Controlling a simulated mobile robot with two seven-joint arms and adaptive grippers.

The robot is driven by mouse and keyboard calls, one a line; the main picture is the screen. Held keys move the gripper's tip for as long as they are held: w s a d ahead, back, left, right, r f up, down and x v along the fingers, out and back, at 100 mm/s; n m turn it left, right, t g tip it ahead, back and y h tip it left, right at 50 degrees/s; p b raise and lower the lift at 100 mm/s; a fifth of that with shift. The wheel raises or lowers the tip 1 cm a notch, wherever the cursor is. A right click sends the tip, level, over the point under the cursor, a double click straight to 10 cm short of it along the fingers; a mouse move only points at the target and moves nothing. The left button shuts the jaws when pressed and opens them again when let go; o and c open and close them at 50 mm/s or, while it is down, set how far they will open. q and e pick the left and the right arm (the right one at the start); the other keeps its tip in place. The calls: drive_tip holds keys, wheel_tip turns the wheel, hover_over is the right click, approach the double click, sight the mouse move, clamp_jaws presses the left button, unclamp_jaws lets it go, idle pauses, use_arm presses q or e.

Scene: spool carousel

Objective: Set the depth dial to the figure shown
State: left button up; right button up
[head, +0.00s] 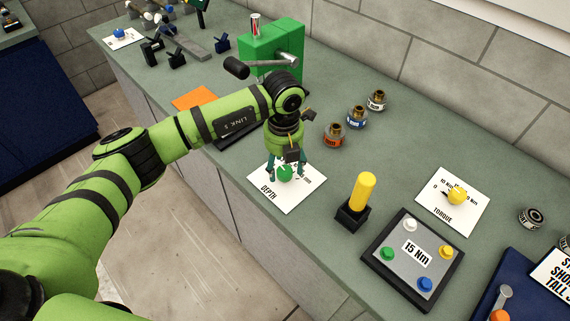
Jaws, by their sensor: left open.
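The depth dial is a green knob (285,173) on a white card (289,199) marked DEPTH, near the counter's front edge. My left gripper (286,172) points down over it, with its open fingers on either side of the knob. I cannot tell whether the fingers touch it. The gripper and wrist hide much of the card's scale, so the dial's setting is not readable. A dark panel (453,257) at the right carries a label (417,254) reading 15 Nm. My right gripper is not in view.
A yellow-handled tool (363,192) stands in a black holder right of the card. A yellow TORQUE dial (457,196) lies farther right. Several small spools (334,135) stand behind. A green box with a crank (258,42) stands at the back.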

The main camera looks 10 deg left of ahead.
sight(284, 170)
use_arm(q)
wheel_tip(284, 170, down, 2)
drive_tip(key=shift+w+f+p, duration=0.15)
drive_tip(key=shift+f+p, duration=0.1)
drive_tip(key=shift+p, duration=0.05)
drive_tip(key=shift+w+f, duration=0.1)
drive_tip(key=shift+f, duration=0.5)
drive_tip(key=c, duration=1.1)
drive_tip(key=shift+c, duration=0.2)
drive_tip(key=shift+f+m+b, duration=0.2)
drive_tip(key=shift+m+b, duration=0.4)
drive_tip(key=shift+b, duration=0.25)
drive_tip(key=m+b, duration=0.4)
drive_tip(key=b, duration=0.1)
drive_tip(key=shift+f, duration=0.1)
drive_tip(key=shift+r+m+b, duration=0.2)
drive_tip(key=shift+m+b, duration=1.1)
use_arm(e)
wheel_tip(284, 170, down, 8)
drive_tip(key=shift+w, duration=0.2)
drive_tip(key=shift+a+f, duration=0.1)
